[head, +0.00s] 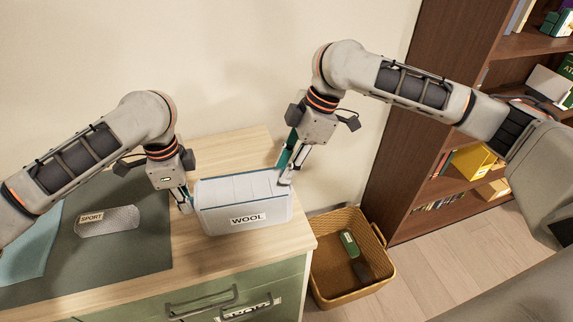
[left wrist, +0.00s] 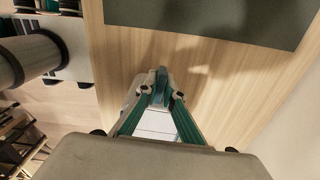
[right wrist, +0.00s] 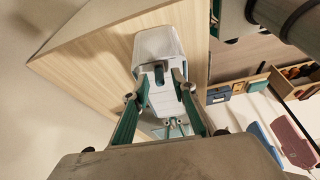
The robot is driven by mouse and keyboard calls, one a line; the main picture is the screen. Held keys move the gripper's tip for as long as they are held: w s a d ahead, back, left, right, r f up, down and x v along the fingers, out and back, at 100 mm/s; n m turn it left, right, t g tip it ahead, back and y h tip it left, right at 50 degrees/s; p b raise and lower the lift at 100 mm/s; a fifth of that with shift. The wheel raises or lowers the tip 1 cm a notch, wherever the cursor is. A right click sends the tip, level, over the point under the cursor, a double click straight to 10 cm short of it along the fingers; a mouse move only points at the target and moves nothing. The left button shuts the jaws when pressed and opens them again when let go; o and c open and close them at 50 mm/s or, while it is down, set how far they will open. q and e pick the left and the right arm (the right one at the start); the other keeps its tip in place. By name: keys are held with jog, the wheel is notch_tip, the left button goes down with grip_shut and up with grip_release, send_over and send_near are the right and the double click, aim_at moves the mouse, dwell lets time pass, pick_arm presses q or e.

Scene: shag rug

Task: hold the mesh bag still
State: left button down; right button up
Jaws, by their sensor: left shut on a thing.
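A pale grey, box-shaped bag labelled WOOL (head: 245,219), with teal trim, stands on the wooden top. I cannot make out mesh on it. My left gripper (head: 185,202) is at its left end; in the left wrist view the fingers are closed on a teal tab (left wrist: 160,80) of the bag. My right gripper (head: 287,174) is at its right end. In the right wrist view its fingers (right wrist: 161,80) stand apart on either side of a teal tab at the end of the bag (right wrist: 158,43). A flat grey patterned pouch labelled SPORT (head: 118,221) lies to the left.
The SPORT pouch lies on a dark green mat (head: 140,256), with a light blue cloth (head: 28,254) at far left. The wooden dresser top (head: 240,148) is bare behind the bag. A wicker basket (head: 330,293) stands on the floor at right, before a bookshelf (head: 400,140).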

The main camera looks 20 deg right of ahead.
jog(key=v, duration=1.2)
pick_arm(q)
jog(key=c, duration=2.1)
grip_release()
jog(key=shift+r, duration=0.1)
